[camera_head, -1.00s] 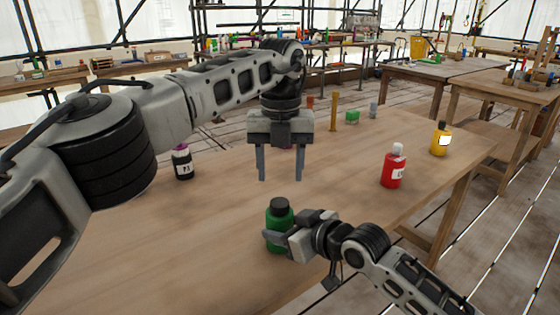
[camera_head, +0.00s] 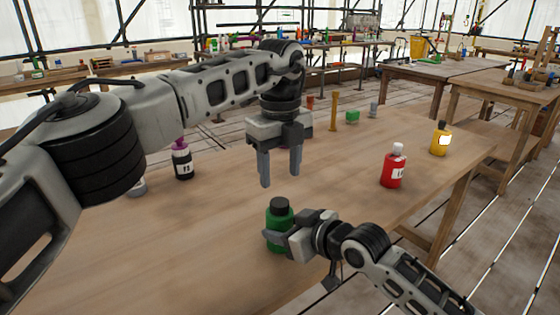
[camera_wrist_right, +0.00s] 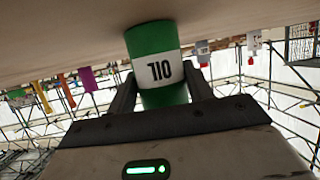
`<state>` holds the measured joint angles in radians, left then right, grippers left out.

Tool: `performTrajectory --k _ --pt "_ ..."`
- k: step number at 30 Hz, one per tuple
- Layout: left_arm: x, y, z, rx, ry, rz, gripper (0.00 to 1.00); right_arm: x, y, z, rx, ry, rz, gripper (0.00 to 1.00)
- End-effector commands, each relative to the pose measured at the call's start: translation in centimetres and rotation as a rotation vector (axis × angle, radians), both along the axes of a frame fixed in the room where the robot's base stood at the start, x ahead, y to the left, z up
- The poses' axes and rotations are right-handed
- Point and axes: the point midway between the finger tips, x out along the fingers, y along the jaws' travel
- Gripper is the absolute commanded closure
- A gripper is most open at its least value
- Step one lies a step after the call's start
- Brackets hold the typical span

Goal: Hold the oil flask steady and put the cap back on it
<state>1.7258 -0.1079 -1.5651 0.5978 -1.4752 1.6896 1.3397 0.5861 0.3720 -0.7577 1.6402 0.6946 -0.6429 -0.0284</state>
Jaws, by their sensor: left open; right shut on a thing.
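The green oil flask (camera_head: 280,240) stands upright on the table near its front edge, with a black cap (camera_head: 279,206) sitting on its top. I cannot tell how tightly the cap is seated. My right gripper (camera_head: 279,236) is shut around the flask's body from the right. In the right wrist view the flask (camera_wrist_right: 150,38) appears upside down between the two fingers, its white label (camera_wrist_right: 158,70) facing the camera. My left gripper (camera_head: 280,178) is open and empty, pointing down above the cap with a gap between them.
A red bottle (camera_head: 393,171) and a yellow bottle (camera_head: 440,140) stand to the right. A dark bottle with a purple top (camera_head: 182,162) stands to the left, beside my left arm. The wooden table (camera_head: 180,235) is clear left of the flask.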

Motion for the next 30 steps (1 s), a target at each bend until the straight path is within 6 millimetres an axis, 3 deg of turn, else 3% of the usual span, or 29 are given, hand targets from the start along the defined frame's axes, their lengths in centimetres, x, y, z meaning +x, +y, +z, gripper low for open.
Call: performTrajectory --k 6,12,24,25,30 --pt "-0.1 0.1 -3.7 0.001 0.004 0.0 0.48 0.0 0.0 0.0 0.0 0.0 0.0 1.0" --pt "0.0 0.0 -6.0 0.0 0.003 0.0 0.48 0.0 0.0 0.0 0.0 0.0 0.0 1.0" --pt "0.0 0.1 -6.8 0.0 0.001 0.001 0.48 0.0 0.0 0.0 0.0 0.0 0.0 1.0" --pt "0.0 0.1 -6.8 0.0 0.001 0.0 0.51 0.0 0.0 0.0 0.0 0.0 0.0 1.0" --pt "0.0 0.1 -6.8 0.0 0.001 0.001 0.93 0.0 0.0 0.0 0.0 0.0 0.0 1.0"
